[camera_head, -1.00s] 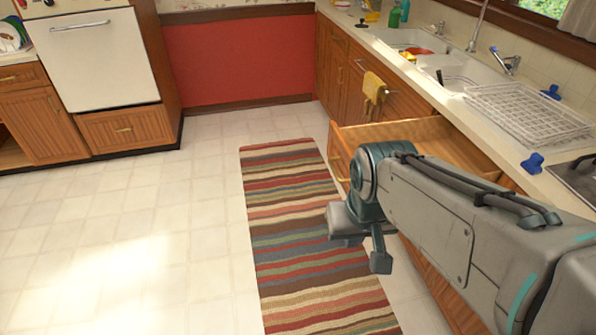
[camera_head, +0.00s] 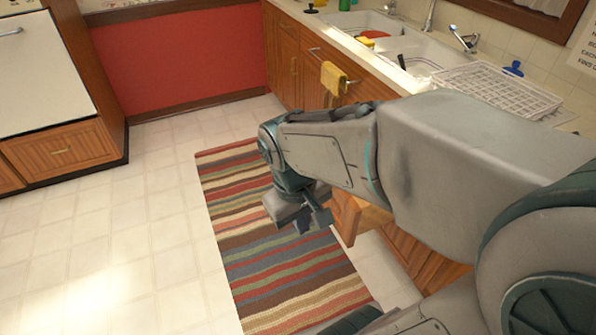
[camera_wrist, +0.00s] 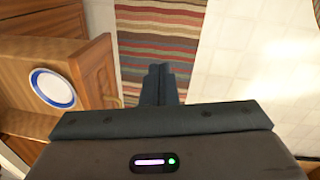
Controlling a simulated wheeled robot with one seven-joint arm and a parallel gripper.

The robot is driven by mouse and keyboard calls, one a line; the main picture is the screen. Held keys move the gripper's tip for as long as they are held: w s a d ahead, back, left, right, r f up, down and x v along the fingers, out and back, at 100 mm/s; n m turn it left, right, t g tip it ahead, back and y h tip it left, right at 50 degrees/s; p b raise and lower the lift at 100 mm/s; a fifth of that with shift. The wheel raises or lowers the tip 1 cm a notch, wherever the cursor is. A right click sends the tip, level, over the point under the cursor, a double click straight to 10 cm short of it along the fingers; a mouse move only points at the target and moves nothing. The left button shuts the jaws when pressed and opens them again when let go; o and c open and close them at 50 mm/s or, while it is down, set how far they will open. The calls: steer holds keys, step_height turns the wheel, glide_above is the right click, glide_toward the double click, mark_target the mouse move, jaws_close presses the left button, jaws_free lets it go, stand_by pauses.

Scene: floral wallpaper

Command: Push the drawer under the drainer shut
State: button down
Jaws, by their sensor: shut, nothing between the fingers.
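The wooden drawer (camera_head: 374,217) stands open below the counter under the white dish drainer (camera_head: 497,88). My arm hides most of it in the head view. In the wrist view the open drawer (camera_wrist: 25,62) is at the left, with a blue-rimmed white plate (camera_wrist: 53,89) inside and its front panel (camera_wrist: 93,72) facing my gripper. A brass handle (camera_wrist: 115,101) shows on the front. My gripper (camera_head: 312,221) is shut and empty, out in front of the drawer above the rug. Its fingers (camera_wrist: 160,78) appear apart from the front panel in the wrist view.
A striped rug (camera_head: 255,225) lies on the pale tiled floor (camera_head: 130,230), which is clear to the left. A yellow towel (camera_head: 333,84) hangs on the cabinets beyond the drawer. A white oven (camera_head: 45,72) stands at the far left.

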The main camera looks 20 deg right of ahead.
step_height(320, 180, down, 7)
steer(key=w+n+g+h+b, duration=0.2)
steer(key=n+g+h+b, duration=0.1)
steer(key=n+h, duration=0.1)
steer(key=n+t+h+b, duration=0.3)
steer(key=n+h+b, duration=0.3)
steer(key=n+h, duration=0.65)
glide_toward(334, 208)
steer(key=d, duration=0.3)
steer(key=d+b, duration=0.1)
steer(key=d, duration=0.2)
steer(key=shift+s+f+b, duration=0.1)
steer(key=shift+f+b, duration=0.15)
steer(key=shift+b, duration=0.05)
steer(key=shift+d, duration=0.45)
